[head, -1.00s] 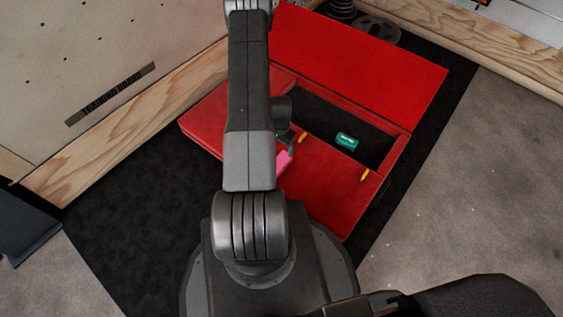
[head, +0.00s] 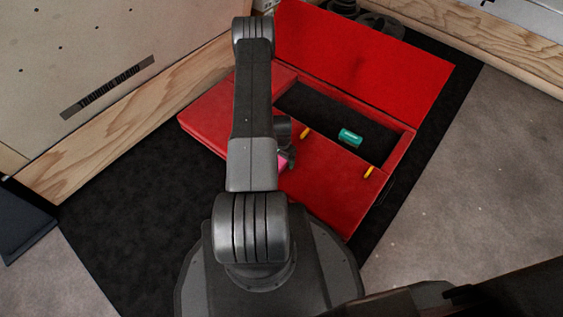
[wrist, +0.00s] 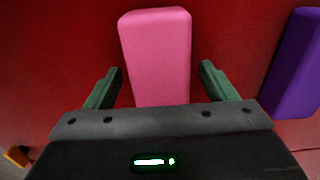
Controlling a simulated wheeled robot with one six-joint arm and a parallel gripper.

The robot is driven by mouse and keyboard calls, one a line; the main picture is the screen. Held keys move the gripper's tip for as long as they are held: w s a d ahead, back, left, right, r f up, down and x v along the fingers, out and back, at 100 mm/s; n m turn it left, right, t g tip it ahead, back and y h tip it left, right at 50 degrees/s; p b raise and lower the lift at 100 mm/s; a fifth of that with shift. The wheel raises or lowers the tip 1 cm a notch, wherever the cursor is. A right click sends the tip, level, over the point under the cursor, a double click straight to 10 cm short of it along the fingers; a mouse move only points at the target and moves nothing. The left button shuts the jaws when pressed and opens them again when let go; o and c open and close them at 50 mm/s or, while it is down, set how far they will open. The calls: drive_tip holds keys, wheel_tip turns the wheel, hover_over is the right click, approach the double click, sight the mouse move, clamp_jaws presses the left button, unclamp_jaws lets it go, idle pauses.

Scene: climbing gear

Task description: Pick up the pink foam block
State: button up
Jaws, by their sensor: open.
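The pink foam block (wrist: 156,52) lies on a red surface in the wrist view. Its near end sits between the two green fingers of my gripper (wrist: 160,88), with a gap on each side. My gripper is open and the fingers are apart from the block. In the head view only a small pink part of the block (head: 283,162) shows beside my arm, which hides the rest. There it lies on the red padded top of the box.
A purple block (wrist: 298,62) lies right of the pink one in the wrist view. The red box (head: 340,190) has a raised lid (head: 360,60) and a dark open compartment holding a teal block (head: 350,137). Wooden-edged boards stand left and behind.

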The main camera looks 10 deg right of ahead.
drive_tip(key=c, duration=1.1)
drive_tip(key=shift+o, duration=0.2)
drive_tip(key=shift+r, duration=0.15)
